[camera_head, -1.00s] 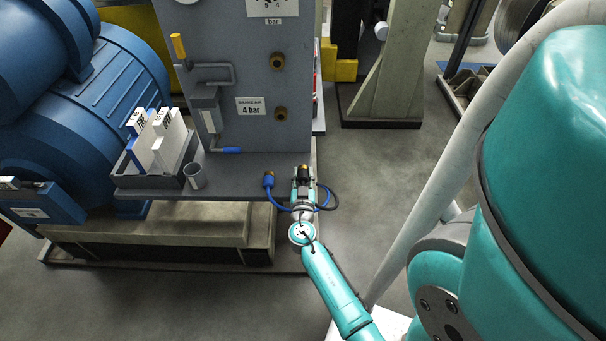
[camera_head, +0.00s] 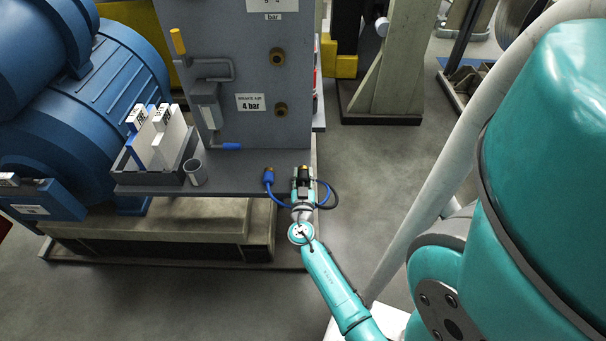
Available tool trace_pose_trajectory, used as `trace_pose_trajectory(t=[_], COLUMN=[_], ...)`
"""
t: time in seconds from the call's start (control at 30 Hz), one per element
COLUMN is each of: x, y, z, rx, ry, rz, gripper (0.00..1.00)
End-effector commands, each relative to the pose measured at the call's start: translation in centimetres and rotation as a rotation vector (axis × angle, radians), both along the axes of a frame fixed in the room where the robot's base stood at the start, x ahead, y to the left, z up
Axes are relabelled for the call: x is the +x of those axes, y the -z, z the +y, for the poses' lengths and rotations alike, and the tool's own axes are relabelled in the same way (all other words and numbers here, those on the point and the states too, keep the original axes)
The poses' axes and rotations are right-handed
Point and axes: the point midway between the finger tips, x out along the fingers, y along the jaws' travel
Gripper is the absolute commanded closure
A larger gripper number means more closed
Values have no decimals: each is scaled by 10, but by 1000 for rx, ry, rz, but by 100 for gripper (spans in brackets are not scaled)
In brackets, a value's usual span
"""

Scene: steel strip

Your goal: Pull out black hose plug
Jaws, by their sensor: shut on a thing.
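My gripper (camera_head: 303,178) is at the front right corner of the grey shelf and is shut on the black hose plug (camera_head: 303,169). Only the plug's dark top with a brass-coloured tip shows between the fingers; the rest is hidden.
On the shelf (camera_head: 240,175) are a grey cup (camera_head: 195,172) and a tray (camera_head: 128,172) of white and blue folders. The floor (camera_head: 390,160) to the right is clear.

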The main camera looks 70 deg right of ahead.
Motion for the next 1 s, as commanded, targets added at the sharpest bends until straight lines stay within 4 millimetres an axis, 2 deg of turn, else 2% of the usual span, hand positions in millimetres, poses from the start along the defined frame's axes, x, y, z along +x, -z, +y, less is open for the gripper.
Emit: trace_pose_trajectory(t=[0.37,0.4,0.47,0.5,0.83,1.0], x=[0,0,0,0,-1,-7], y=[8,8,8,8,8,9], z=[0,0,0,0,2,18], rx=[0,0,0,0,1,1], ry=[1,1,1,1,0,-2], rz=[0,0,0,0,1,2], gripper=[100,54,39,35,35,35])
